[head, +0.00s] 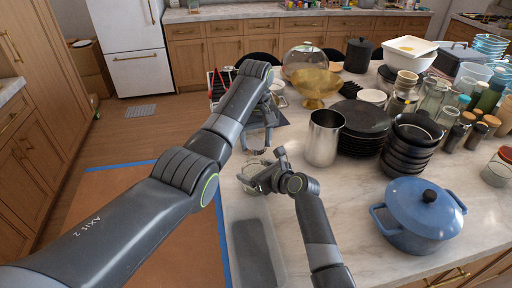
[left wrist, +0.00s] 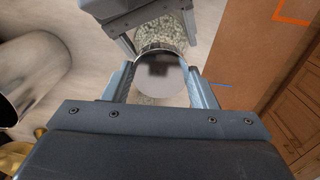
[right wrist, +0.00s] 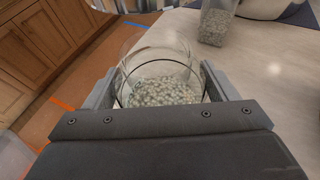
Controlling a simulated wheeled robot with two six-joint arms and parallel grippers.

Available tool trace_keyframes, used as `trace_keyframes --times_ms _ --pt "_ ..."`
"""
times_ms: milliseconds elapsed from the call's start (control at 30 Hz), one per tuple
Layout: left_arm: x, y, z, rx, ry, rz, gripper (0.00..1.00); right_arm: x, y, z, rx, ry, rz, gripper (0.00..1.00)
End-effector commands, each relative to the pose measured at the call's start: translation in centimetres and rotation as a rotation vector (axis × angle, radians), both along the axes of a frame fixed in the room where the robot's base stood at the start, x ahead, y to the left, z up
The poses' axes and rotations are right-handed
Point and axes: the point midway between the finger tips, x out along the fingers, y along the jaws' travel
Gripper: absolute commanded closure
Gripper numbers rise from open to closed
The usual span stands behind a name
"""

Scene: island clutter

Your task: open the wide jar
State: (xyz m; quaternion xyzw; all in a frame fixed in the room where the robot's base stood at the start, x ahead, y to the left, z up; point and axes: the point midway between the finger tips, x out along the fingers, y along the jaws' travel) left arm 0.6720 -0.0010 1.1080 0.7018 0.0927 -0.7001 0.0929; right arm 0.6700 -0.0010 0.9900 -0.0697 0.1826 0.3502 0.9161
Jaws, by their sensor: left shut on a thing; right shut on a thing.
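The wide jar is clear glass holding pale, pearly beads. In the right wrist view the jar (right wrist: 162,90) sits between the fingers of my right gripper (right wrist: 160,92), which is shut on it. In the head view the jar (head: 250,184) is small and partly hidden by my right gripper (head: 262,176). My left gripper (head: 258,150) is above it, fingers downward. In the left wrist view my left gripper (left wrist: 163,92) is shut on a round, shiny lid (left wrist: 162,80), with beads visible beyond it. I cannot tell whether lid and jar touch.
A steel pot (head: 323,138) and a stack of dark plates (head: 364,128) stand right of the grippers. A blue lidded pot (head: 420,215) is at the right front. A clear bin (head: 256,250) is near the front. A bead-filled container (right wrist: 216,25) stands beyond the jar.

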Motion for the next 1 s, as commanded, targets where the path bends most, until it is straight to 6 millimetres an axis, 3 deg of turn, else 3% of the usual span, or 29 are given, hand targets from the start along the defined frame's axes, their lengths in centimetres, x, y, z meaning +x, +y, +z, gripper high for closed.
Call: trace_keyframes --times_ms 233,267,400,767,1000 --pt "0.0 0.0 0.7 0.000 0.001 0.000 0.75 0.0 0.0 0.1 0.001 -0.001 0.000 0.84" --pt "0.0 0.0 0.7 0.000 0.001 0.000 0.75 0.0 0.0 0.1 0.001 -0.001 0.000 0.19" --pt "0.0 0.0 0.6 0.000 0.001 0.000 0.75 0.0 0.0 0.1 0.001 -0.001 0.000 0.01" --pt "0.0 0.0 0.6 0.000 0.001 -0.001 0.75 -0.3 -0.3 0.2 0.000 -0.001 -0.001 0.00" --pt "0.0 0.0 0.8 0.000 0.001 -0.001 0.75 -2.3 -2.0 1.3 -0.001 -0.002 -0.001 0.00"
